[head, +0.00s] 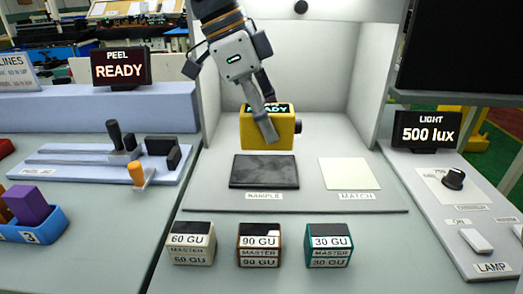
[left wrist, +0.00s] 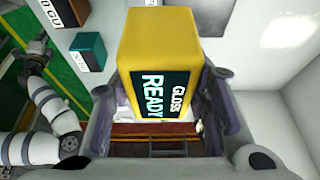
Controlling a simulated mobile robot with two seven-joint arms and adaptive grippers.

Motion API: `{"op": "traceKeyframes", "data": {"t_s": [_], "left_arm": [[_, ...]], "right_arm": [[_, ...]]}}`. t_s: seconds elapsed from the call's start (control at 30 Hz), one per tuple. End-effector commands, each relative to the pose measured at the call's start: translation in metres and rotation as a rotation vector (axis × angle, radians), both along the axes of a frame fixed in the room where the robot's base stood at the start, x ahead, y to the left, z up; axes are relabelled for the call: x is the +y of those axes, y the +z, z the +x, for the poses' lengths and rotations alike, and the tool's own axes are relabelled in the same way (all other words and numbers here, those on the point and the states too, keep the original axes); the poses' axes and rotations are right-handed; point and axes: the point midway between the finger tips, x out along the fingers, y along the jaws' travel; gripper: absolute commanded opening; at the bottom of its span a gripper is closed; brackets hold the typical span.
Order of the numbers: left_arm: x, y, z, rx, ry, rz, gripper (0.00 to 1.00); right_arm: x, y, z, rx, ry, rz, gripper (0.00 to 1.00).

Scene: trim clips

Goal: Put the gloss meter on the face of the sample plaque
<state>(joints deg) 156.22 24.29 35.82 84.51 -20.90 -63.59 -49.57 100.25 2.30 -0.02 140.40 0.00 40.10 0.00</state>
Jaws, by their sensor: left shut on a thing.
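The yellow gloss meter (head: 253,134) has a dark screen reading READY. My left gripper (head: 267,120) comes down from the top and is shut on it, holding it behind the sample plaque in the head view. The meter (left wrist: 160,50) also fills the middle of the left wrist view between the fingers, its screen reading GLOSS READY. The sample plaque (head: 264,171) is a dark flat square above the SAMPLE label, and its face is bare. My right gripper (left wrist: 36,62) shows small at the left of the left wrist view; its fingers are too unclear to judge.
A pale MATCH plaque (head: 348,174) lies right of the sample plaque. Master blocks of 60 GU (head: 192,243), 90 GU (head: 259,244) and 30 GU (head: 328,245) stand in front. Grey booth walls (head: 360,70) enclose the back and sides. A lamp panel (head: 455,215) is at right.

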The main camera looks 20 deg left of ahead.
Motion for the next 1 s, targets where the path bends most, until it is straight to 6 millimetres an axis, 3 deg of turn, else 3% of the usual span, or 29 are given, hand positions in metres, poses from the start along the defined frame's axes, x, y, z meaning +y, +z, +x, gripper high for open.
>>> {"op": "traceKeyframes", "data": {"t_s": [0.03, 0.2, 0.37, 0.57, 0.93, 0.97, 1.0], "left_arm": [[0.005, -0.021, 0.017, 0.019, 0.004, -0.001, 0.07], [0.015, -0.052, 0.041, 0.012, 0.002, 0.000, 0.07], [0.018, -0.062, 0.052, 0.006, 0.002, -0.002, 0.07], [0.021, -0.093, 0.056, 0.003, 0.001, -0.001, 0.07], [0.020, -0.099, 0.056, 0.000, 0.001, 0.000, 0.07], [0.020, -0.099, 0.056, 0.001, 0.001, 0.000, 0.47], [0.020, -0.099, 0.056, 0.001, 0.001, 0.000, 0.56]], "right_arm": [[0.000, -0.009, -0.009, 0.034, 0.000, 0.000, 0.00], [0.000, -0.015, -0.015, 0.054, 0.000, 0.000, 0.00], [0.000, -0.016, -0.017, 0.060, 0.000, 0.000, 0.00], [0.000, -0.016, -0.017, 0.060, 0.000, 0.000, 0.00], [0.000, -0.016, -0.016, 0.058, 0.000, 0.000, 0.00], [0.000, -0.016, -0.016, 0.059, 0.000, 0.000, 0.00], [0.000, -0.016, -0.016, 0.059, 0.000, 0.000, 0.00]]}}
